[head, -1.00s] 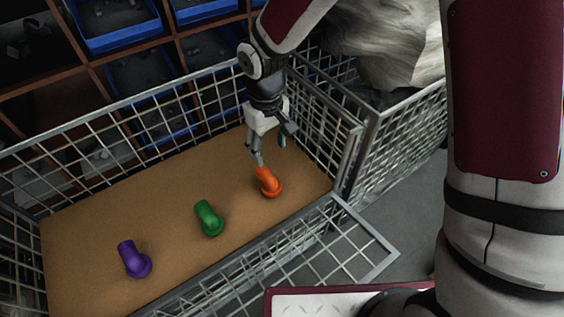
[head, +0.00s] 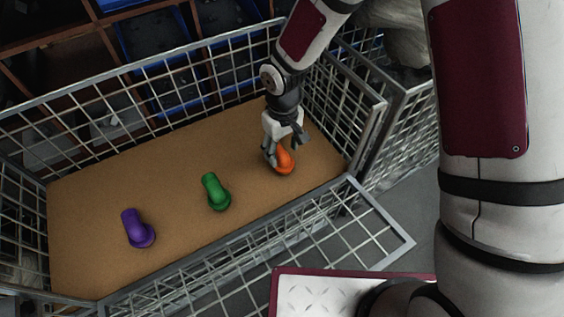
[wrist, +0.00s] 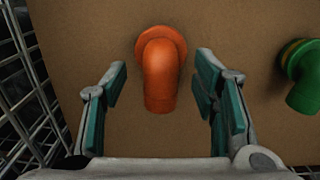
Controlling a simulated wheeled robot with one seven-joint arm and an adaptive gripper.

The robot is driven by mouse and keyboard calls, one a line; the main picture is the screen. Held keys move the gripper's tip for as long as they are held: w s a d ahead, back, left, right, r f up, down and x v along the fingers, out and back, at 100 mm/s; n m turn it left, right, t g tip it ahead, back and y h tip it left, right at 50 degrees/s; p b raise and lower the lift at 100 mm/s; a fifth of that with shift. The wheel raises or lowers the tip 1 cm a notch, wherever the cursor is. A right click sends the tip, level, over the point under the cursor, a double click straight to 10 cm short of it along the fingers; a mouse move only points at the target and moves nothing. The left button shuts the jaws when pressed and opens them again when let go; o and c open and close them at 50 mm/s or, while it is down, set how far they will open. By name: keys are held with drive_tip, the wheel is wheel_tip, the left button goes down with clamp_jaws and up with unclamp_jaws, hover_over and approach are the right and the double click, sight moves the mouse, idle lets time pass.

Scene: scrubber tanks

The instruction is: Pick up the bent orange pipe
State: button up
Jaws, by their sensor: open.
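The bent orange pipe (head: 286,161) lies on the brown floor of a wire cage, near its right end. In the wrist view the orange pipe (wrist: 160,70) shows its round flange at the top and its bent end toward me. My gripper (head: 284,158) is over the pipe in the head view and partly covers it. In the wrist view my gripper (wrist: 158,92) is open, with one teal-padded finger on each side of the pipe's lower end. Gaps show between both fingers and the pipe.
A green pipe (head: 216,192) lies left of the orange one, and a purple pipe (head: 138,229) farther left. Wire mesh walls (head: 150,92) surround the brown floor (head: 175,175). The front panel (head: 350,235) hangs folded outward. Shelves with blue bins (head: 150,40) stand behind.

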wheel_tip(320, 180, down, 3)
drive_tip(key=shift+r+b, duration=0.1)
drive_tip(key=shift+b, duration=0.35)
clamp_jaws()
drive_tip(key=shift+r, duration=0.1)
